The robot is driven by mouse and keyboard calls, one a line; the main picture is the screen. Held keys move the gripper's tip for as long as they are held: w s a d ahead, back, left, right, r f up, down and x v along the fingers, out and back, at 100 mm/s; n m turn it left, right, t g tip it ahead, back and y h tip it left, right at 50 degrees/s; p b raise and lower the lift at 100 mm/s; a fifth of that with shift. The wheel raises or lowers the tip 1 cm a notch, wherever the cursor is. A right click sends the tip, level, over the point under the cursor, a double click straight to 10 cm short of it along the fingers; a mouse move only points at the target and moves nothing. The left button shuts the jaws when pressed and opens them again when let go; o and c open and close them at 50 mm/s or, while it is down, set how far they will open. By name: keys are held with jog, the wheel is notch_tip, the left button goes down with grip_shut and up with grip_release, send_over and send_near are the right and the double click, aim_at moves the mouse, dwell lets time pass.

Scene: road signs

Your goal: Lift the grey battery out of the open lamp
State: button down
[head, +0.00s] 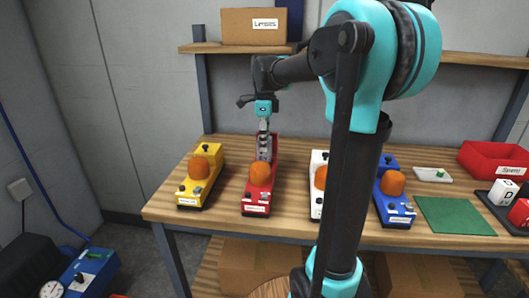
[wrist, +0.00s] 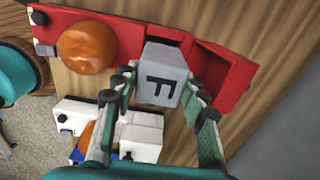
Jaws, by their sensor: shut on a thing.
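The red lamp (head: 259,199) with an orange dome stands on the wooden table, left of the middle in the head view. In the wrist view the red lamp (wrist: 225,62) is open, its red flap beside a dark compartment. My gripper (head: 265,127) is above the lamp's rear part. The battery (head: 265,148) is upright at the lamp's rear. I cannot tell whether its lower end is still inside the compartment.
A yellow lamp (head: 200,172) stands to the left; a white lamp (head: 317,186) and a blue lamp (head: 396,207) stand to the right.

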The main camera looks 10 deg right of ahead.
notch_tip(320, 180, up, 14)
jog(key=shift+f, duration=0.2)
dwell(0.4)
